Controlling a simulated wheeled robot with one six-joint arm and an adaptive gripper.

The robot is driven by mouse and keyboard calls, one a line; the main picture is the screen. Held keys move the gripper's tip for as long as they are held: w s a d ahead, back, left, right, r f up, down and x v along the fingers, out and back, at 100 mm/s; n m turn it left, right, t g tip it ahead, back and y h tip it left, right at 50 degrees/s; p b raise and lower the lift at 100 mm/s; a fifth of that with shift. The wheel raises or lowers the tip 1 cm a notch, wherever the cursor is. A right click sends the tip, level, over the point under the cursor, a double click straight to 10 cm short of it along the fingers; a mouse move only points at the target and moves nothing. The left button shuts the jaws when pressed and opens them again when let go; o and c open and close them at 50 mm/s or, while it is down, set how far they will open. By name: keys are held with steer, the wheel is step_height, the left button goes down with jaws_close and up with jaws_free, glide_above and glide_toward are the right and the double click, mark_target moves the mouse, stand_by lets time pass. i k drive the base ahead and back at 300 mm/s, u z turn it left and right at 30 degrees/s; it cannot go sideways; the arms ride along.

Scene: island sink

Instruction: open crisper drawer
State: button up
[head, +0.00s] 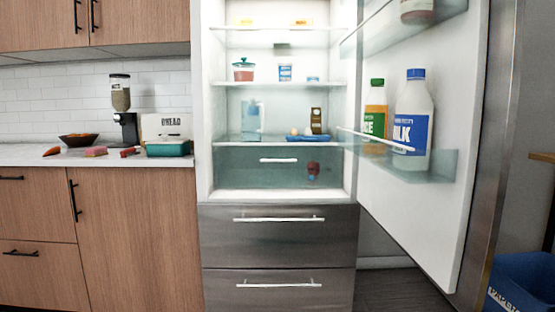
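The crisper drawer (250,173) is the see-through bin at the bottom of the open fridge, under the lowest glass shelf. It has a short pale bar handle (278,160) near its top edge. It looks pushed in, and a dark reddish item (313,171) shows at its right side. The fridge door (440,215) stands wide open to the right. My gripper is not in view.
Two steel drawers with long bar handles (278,219) (278,284) sit below the crisper. The door shelf (440,168) holds a milk bottle (413,112) and a juice bottle (375,110). A counter (60,157) stands at left, a blue bin (525,283) at right.

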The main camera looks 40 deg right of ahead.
mark_target(228, 150)
steer(key=z, duration=0.8)
steer(key=i, duration=1.1)
steer(key=z, duration=0.95)
